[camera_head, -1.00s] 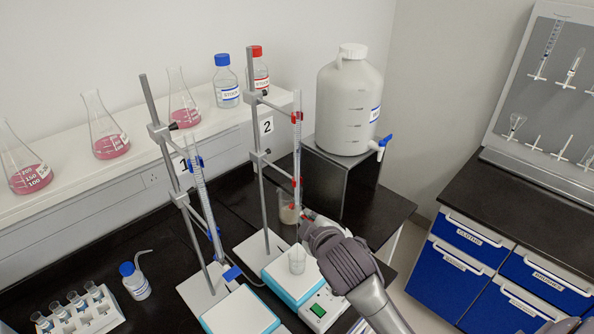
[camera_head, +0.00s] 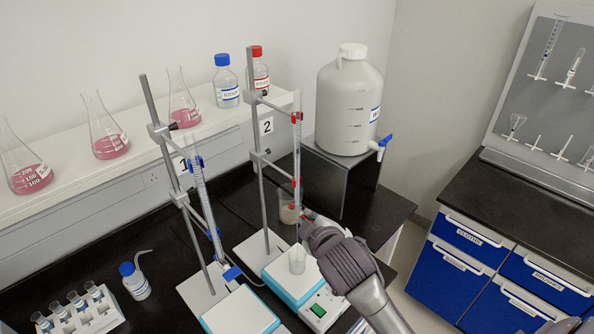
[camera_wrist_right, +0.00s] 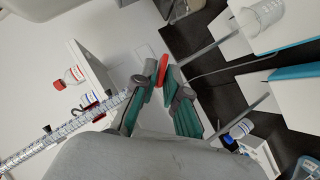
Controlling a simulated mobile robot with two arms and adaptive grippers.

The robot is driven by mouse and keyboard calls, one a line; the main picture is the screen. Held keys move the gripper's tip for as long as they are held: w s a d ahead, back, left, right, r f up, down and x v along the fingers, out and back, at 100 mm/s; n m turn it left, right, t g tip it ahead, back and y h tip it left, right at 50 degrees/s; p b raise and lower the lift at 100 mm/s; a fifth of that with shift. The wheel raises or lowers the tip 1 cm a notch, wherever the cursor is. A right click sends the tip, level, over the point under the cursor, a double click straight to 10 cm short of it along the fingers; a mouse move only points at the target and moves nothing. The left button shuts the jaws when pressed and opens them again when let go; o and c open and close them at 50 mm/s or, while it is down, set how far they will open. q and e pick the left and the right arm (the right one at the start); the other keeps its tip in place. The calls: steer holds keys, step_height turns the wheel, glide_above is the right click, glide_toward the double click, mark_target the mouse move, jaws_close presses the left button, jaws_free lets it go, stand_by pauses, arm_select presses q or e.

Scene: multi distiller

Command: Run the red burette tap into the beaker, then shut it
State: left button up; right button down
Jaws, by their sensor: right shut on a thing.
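The red burette tap (camera_wrist_right: 162,70) is between the fingertips of my right gripper (camera_wrist_right: 160,84) in the right wrist view. In the head view my right gripper (camera_head: 309,222) comes in from the lower right and is shut on the tap at the foot of the red-marked burette (camera_head: 297,150). The burette is clamped upright on the stand by label 2. A clear beaker (camera_head: 297,261) stands on the white plate below; it also shows in the right wrist view (camera_wrist_right: 262,14). I cannot tell its liquid level. My left gripper is out of view.
A blue-tap burette (camera_head: 200,180) on its own stand is at left. Another beaker (camera_head: 288,209) stands behind the red burette's lower end. A large white carboy (camera_head: 348,105) sits on a dark stand at back right. Flasks and bottles line the shelf.

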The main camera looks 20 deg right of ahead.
steer(key=shift+f, duration=0.25)
steer(key=shift+s+a+f+n+t+h+b, duration=0.1)
steer(key=shift+a+f+n+t+h+b, duration=0.05)
steer(key=shift+n+t+h+b, duration=0.7)
stand_by(0.9)
steer(key=m+g+y+p, duration=0.1)
steer(key=p, duration=0.2)
steer(key=shift+m+g, duration=0.25)
stand_by(1.5)
